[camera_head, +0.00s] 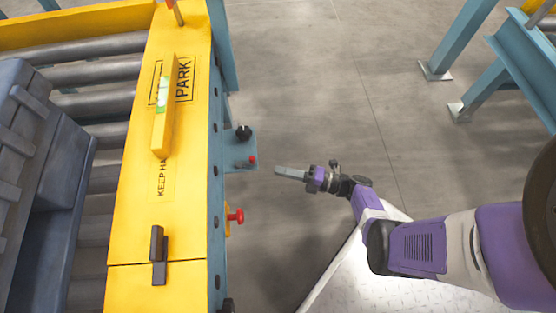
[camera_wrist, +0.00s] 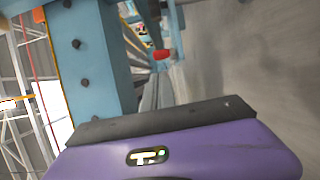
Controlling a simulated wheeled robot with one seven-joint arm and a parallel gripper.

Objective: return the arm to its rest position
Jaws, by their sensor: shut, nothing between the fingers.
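My arm comes in from the right of the head view, purple and grey. It reaches left toward the conveyor frame. My gripper (camera_head: 278,171) is shut and empty, with its fingers pointing left over the open floor. A gap separates it from the blue bracket of the conveyor. In the wrist view, a purple housing with a dark edge fills the bottom, and I cannot make out the fingertips there.
The yellow conveyor rail (camera_head: 190,215) carries a yellow spirit level (camera_head: 164,125) and a dark clip (camera_head: 158,257). A blue bracket (camera_head: 238,148) and a red knob (camera_head: 236,215) stick out from its side. Blue legs (camera_head: 455,45) stand top right. Bare floor (camera_head: 325,90) lies between.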

